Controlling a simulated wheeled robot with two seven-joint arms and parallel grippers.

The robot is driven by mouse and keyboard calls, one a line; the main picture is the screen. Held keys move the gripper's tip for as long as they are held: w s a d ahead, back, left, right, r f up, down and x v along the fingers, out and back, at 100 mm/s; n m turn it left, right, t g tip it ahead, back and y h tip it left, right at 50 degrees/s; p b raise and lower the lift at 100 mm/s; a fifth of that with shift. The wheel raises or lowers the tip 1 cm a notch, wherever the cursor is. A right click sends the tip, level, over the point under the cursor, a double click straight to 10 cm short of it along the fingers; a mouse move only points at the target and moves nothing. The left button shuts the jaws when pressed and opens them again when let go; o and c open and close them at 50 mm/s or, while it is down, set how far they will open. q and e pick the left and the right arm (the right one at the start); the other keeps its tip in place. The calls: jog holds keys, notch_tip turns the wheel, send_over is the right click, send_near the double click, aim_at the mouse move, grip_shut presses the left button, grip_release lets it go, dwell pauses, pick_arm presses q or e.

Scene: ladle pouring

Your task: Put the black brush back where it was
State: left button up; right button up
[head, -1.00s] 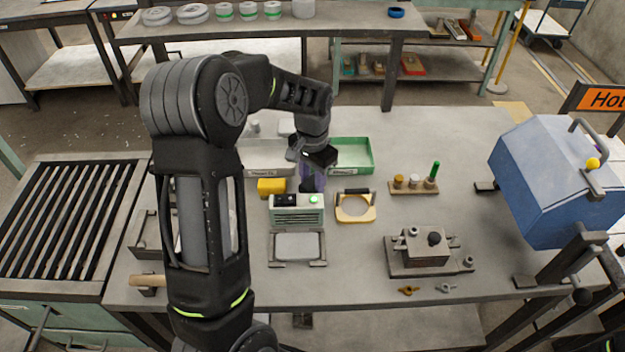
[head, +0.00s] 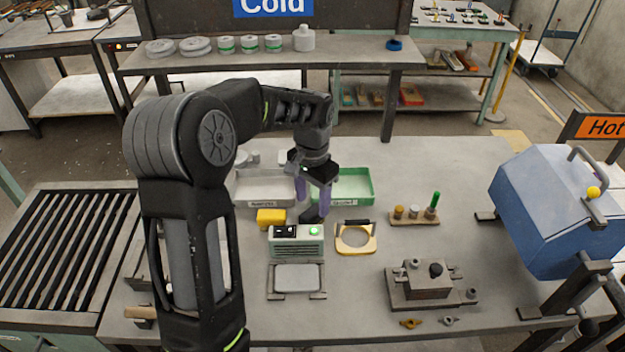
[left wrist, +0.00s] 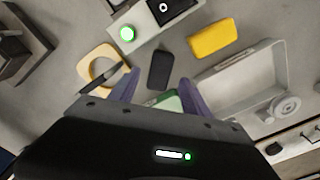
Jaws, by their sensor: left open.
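The black brush (head: 310,215) lies on the table just behind the grey box with the green button, right of the yellow block. It also shows in the left wrist view (left wrist: 160,70) as a dark, rounded block. My left gripper (head: 313,204) is open, its two purple fingers apart. In the left wrist view the gripper (left wrist: 158,80) has its fingertips on either side of the brush's near end, with visible gaps; it looks empty. My right gripper is not in view.
The grey box (head: 297,240) stands in front of the brush, with the yellow block (head: 271,218) to its left and a yellow ring (head: 355,238) to its right. Grey (head: 262,202) and green (head: 345,203) trays lie behind.

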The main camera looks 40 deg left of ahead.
aim_at(313, 212)
pick_arm(q)
notch_tip(313, 212, up, 8)
jog(key=shift+f, duration=0.25)
dwell(1.5)
